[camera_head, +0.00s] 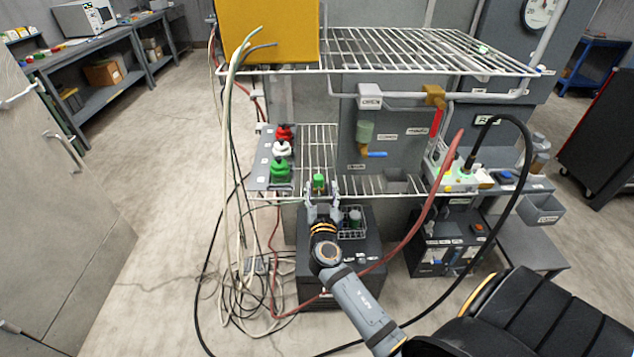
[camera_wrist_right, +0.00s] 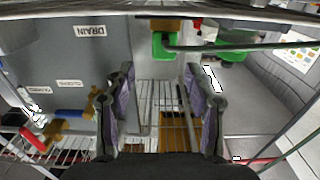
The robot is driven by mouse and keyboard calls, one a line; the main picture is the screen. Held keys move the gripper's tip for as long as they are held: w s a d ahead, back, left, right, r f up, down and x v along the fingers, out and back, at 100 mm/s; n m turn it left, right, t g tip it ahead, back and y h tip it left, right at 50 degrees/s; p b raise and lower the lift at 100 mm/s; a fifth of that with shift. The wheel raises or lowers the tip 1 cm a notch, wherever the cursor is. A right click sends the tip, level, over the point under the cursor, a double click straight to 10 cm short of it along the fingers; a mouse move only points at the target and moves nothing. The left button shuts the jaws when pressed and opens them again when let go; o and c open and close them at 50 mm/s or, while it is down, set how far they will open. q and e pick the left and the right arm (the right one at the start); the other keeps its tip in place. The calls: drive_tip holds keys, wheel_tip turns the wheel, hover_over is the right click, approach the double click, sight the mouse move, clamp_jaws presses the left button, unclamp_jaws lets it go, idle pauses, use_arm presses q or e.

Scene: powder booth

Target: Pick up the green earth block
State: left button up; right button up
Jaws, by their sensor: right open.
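The green earth block (camera_head: 319,181) is a small bright green piece at the front of the wire shelf, just beyond my right fingertips. My right gripper (camera_head: 321,193) is open and empty, its two fingers pointing toward the block. In the right wrist view, the green block (camera_wrist_right: 163,47) shows above the gap between the open fingers (camera_wrist_right: 160,80), a little beyond their tips. My left gripper is not in view.
Red, white and green connectors (camera_head: 281,168) stand on a grey panel left of the block. Pale hanging cables (camera_head: 229,170) and a red hose (camera_head: 432,200) run near my right arm. The upper wire shelf (camera_head: 420,50) lies above. A valve panel (camera_head: 385,135) stands behind to the right.

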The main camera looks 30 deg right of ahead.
drive_tip(key=shift+w+d, duration=0.2)
drive_tip(key=shift+w, duration=0.4)
drive_tip(key=p+x, duration=0.2)
drive_tip(key=x, duration=0.3)
drive_tip(key=shift+a+f, duration=0.15)
drive_tip(key=shift+w+f, duration=0.1)
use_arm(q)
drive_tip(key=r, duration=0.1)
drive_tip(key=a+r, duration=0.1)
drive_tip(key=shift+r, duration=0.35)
use_arm(e)
drive_tip(key=shift+c, duration=1.1)
drive_tip(key=c, duration=0.9)
wheel_tip(320, 180, up, 10)
drive_tip(key=shift+r+p, duration=0.1)
drive_tip(key=shift+p, duration=0.8)
use_arm(q)
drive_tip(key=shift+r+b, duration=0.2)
drive_tip(key=shift+b, duration=0.35)
use_arm(e)
wheel_tip(320, 180, up, 18)
hover_over(319, 180)
drive_tip(key=w, duration=0.1)
drive_tip(key=shift+w+d, duration=0.1)
drive_tip(key=shift+d, duration=0.25)
